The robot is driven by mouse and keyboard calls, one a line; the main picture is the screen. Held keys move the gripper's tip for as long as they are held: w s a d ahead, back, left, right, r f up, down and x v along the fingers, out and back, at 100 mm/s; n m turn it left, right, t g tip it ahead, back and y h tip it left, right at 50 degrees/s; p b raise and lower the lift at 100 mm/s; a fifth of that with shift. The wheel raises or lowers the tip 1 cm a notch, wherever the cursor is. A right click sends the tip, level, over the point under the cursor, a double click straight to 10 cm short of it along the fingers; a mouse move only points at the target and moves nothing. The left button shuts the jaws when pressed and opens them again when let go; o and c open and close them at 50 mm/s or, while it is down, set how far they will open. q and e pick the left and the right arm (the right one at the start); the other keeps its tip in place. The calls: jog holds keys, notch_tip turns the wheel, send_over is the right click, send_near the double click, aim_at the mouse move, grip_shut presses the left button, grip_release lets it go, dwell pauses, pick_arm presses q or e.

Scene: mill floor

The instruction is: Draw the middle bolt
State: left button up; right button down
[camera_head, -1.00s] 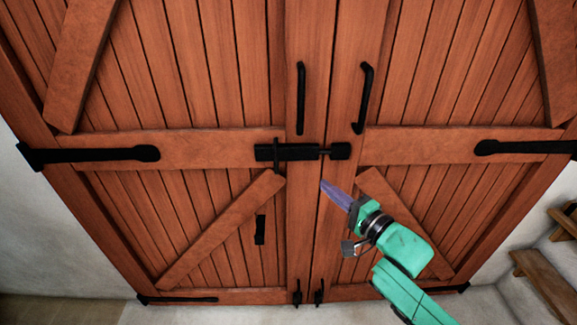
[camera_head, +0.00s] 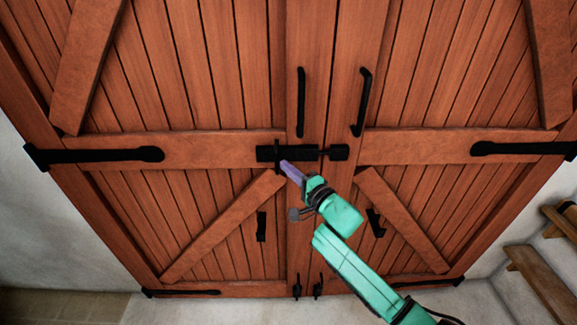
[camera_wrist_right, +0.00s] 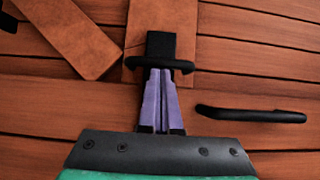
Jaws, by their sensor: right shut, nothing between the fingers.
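The middle bolt (camera_head: 300,153) is a black horizontal bolt across the seam of the two wooden door leaves. Its thin rod spans the seam into the black keeper (camera_head: 339,153) on the right leaf. A short upright handle (camera_head: 278,152) crosses its left part. It shows as a dark crossbar in the right wrist view (camera_wrist_right: 185,66). My right gripper (camera_head: 285,166) is shut and empty, its purple fingertips at the handle. In the right wrist view the fingers (camera_wrist_right: 160,73) reach the crossbar and hide the bolt behind them; contact cannot be told. My left gripper is not in view.
Two long black pull handles stand above the bolt, one on the left leaf (camera_head: 300,102) and one on the right (camera_head: 362,102). Small floor bolts (camera_head: 297,287) sit at the bottom seam. Wooden steps (camera_head: 542,285) stand at the right.

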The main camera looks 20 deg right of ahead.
jog(key=a, duration=0.2)
jog(key=w+a, duration=0.1)
jog(key=a, duration=0.2)
jog(key=shift+w+a, duration=0.15)
jog(key=shift+a, duration=0.05)
jog(key=shift+d, duration=0.1)
